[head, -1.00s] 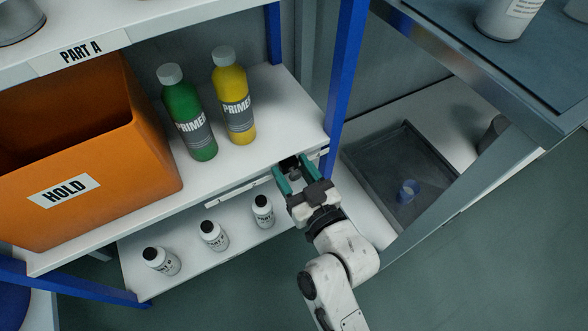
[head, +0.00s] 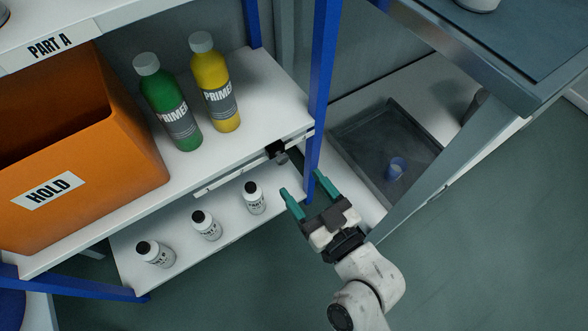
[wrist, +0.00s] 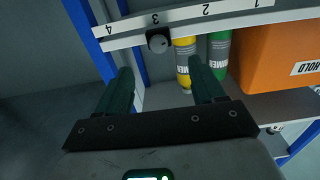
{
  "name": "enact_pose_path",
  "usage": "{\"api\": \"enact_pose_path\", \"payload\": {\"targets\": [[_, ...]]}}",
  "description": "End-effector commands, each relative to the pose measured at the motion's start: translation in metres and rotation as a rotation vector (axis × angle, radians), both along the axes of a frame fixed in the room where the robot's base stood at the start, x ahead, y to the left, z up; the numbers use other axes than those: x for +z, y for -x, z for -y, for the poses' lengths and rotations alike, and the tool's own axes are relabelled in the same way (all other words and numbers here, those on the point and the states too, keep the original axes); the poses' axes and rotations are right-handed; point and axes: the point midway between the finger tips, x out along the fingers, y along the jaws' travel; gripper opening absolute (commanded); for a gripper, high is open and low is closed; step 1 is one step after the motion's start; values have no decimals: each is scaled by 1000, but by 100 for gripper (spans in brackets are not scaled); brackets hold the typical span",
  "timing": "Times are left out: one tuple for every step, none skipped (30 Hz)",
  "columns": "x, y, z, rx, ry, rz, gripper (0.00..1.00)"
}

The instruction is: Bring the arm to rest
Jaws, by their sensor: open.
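My gripper (head: 311,192) is open and empty in the head view, its two teal fingers spread in front of the blue shelf post. It is apart from the small black slider knob (head: 277,152) on the shelf's front rail (head: 228,181). In the wrist view the gripper (wrist: 160,82) also shows open, with nothing between its fingers.
A green bottle (head: 168,105) and a yellow bottle (head: 216,85) stand beside the orange HOLD bin (head: 90,160). Several small white bottles (head: 207,225) stand on the lower shelf. A grey tray (head: 350,140) holds a blue cup (head: 396,168). Open floor lies at lower right.

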Motion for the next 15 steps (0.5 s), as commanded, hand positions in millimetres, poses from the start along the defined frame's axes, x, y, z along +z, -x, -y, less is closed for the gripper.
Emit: {"api": "enact_pose_path", "payload": {"targets": [[0,5,2,3,1,-2,68],[0,7,4,2,2,-1,68],[0,9,6,1,2,-1,68],[0,10,7,1,1,0,68],[0,11,7,1,1,0,68],[0,12,8,1,1,1,68],[0,13,8,1,1,1,68],[0,13,9,1,1,1,68],[0,13,9,1,0,1,68],[0,13,9,1,0,1,68],[0,13,9,0,0,1,68],[0,13,9,0,0,1,68],[0,13,9,0,1,1,68],[0,13,9,0,1,1,68],[0,13,9,0,1,1,68]]}}
